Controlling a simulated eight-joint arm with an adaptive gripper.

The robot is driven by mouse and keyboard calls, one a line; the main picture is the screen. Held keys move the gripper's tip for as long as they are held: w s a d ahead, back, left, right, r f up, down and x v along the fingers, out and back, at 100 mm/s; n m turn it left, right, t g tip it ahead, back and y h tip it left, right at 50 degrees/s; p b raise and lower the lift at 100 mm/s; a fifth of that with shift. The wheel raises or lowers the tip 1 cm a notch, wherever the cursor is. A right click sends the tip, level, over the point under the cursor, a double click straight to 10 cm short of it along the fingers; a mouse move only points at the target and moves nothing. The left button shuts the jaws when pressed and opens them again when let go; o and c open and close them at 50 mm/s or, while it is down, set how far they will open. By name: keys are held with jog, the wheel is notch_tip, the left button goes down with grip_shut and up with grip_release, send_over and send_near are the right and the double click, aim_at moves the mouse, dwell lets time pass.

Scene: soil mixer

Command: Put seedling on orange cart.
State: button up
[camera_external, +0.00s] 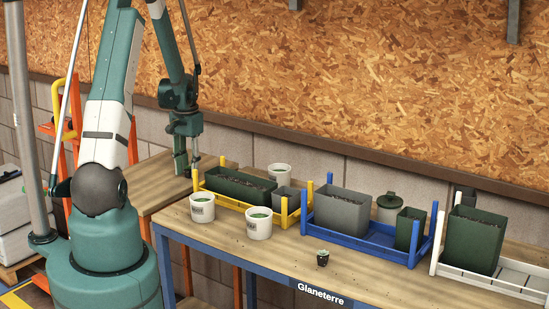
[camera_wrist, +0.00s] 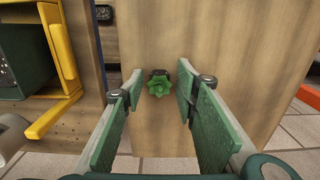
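The orange cart has a wooden top (camera_external: 155,201) on orange legs, left of the blue-framed table; its top fills the middle of the wrist view (camera_wrist: 225,60). A green seedling (camera_wrist: 158,85) in a small dark pot appears to stand on that top. My gripper (camera_external: 188,170) is low over the cart. In the wrist view my gripper (camera_wrist: 158,80) is open, with its fingers on either side of the seedling and gaps visible. This seedling is hidden in the external view. Another small potted seedling (camera_external: 323,258) stands near the table's front edge.
A yellow rack (camera_external: 232,203) with a dark green planter is close right of my gripper. White buckets (camera_external: 202,208), a blue rack (camera_external: 368,243) and a white rack (camera_external: 490,278) are on the table.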

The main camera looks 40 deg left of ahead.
aim_at(189, 167)
notch_tip(189, 167, up, 12)
dwell(0.7)
dwell(0.6)
jog(key=shift+d, duration=0.1)
jog(key=s+d+r+t, duration=0.2)
jog(key=s+d+r, duration=0.2)
jog(key=d+r, duration=0.5)
jog(key=s+d+r+t, duration=0.1)
jog(key=s+d+r, duration=0.5)
jog(key=d, duration=0.4)
jog(key=s+d+r+t, duration=0.4)
jog(key=s+d, duration=1)
jog(key=s, duration=0.1)
jog(key=shift+d, duration=0.4)
